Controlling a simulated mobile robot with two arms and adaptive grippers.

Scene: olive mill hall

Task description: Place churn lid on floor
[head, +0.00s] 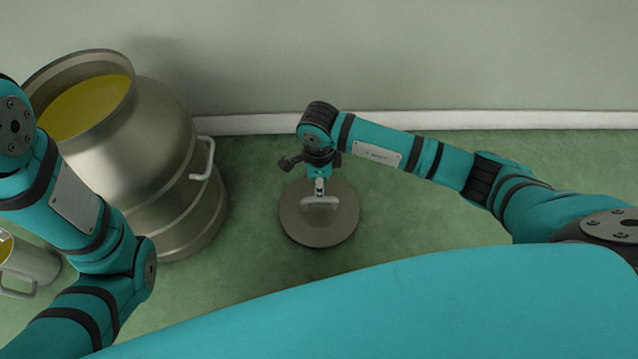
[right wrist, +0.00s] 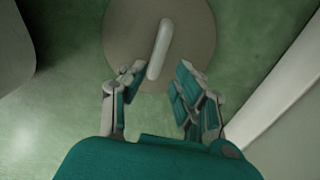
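The churn lid (head: 336,228) is a round, flat, grey-brown disc with a pale bar handle (head: 320,203). It appears to lie flat on the green floor, to the right of the churn. My right gripper (head: 319,186) is directly above the lid, pointing down at the handle. In the right wrist view, the lid (right wrist: 195,35) and its handle (right wrist: 159,48) show beyond the fingers. The right gripper (right wrist: 162,73) has its fingers spread, with a gap between each finger and the handle, the left one very close. My left arm shows at the left, but its gripper is out of view.
A large metal churn (head: 165,140) stands open at the left, with yellow-green oil (head: 88,108) inside and a side handle (head: 205,158). A smaller metal pot (head: 30,262) is at the lower left. The wall's white skirting (head: 420,121) runs behind. Green floor (head: 415,225) is clear right of the lid.

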